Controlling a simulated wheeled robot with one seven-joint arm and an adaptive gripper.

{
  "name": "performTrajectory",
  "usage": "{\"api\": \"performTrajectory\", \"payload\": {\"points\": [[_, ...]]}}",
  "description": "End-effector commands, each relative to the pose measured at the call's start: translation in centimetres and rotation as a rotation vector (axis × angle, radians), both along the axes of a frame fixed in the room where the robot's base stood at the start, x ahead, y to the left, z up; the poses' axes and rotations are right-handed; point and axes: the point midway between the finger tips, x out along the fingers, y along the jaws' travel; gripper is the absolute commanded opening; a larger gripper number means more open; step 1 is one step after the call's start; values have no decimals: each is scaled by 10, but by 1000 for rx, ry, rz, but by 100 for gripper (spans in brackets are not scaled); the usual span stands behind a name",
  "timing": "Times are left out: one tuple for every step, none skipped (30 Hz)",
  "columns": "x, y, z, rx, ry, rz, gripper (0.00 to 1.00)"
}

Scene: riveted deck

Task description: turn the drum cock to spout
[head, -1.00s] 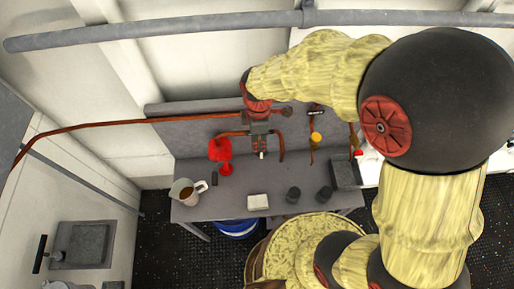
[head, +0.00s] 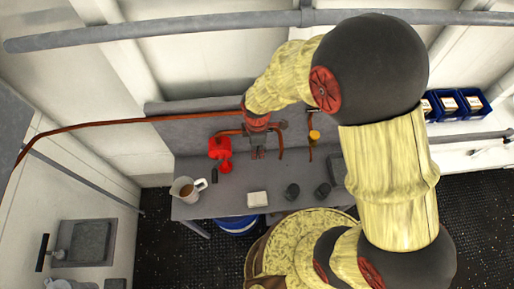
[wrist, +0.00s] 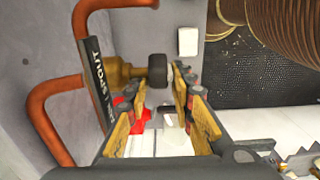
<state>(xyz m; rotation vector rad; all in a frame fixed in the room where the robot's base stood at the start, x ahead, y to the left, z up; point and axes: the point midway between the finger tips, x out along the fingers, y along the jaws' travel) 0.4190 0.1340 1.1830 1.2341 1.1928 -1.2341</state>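The drum cock (wrist: 125,72) shows in the wrist view as a brass body on copper piping, with a dark stubby handle (wrist: 157,66) at its right end. A black plate (wrist: 97,80) lettered SPOUT stands along its left side. My gripper (wrist: 161,88) is open, its two fingers apart. The dark handle appears between or just beyond the fingertips; I cannot tell whether either finger touches it. In the head view my gripper (head: 258,153) is at the bench's back panel among copper pipes and hides the cock.
The bench (head: 226,203) holds a red can (head: 219,149), a jug (head: 183,190), a white block (head: 258,199) and two dark cups (head: 292,191). A yellow fitting (head: 314,136) is on a pipe to the right. A blue bucket (head: 237,226) is below.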

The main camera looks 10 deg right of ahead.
Motion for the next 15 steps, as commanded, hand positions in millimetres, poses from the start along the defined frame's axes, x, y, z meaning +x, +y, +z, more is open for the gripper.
{"api": "performTrajectory", "payload": {"points": [[0, 0, 0, 0, 0, 0, 19], [0, 0, 0, 0, 0, 0, 18], [0, 0, 0, 0, 0, 0, 15], [0, 0, 0, 0, 0, 0, 14], [0, 0, 0, 0, 0, 0, 12], [0, 0, 0, 0, 0, 0, 10], [0, 0, 0, 0, 0, 0, 8], [0, 0, 0, 0, 0, 0, 6], [0, 0, 0, 0, 0, 0, 4], [0, 0, 0, 0, 0, 0, 2], [0, 0, 0, 0, 0, 0, 1], [0, 0, 0, 0, 0, 0, 0], [0, 0, 0, 0, 0, 0, 0], [0, 0, 0, 0, 0, 0, 0], [0, 0, 0, 0, 0, 0, 0]]}}
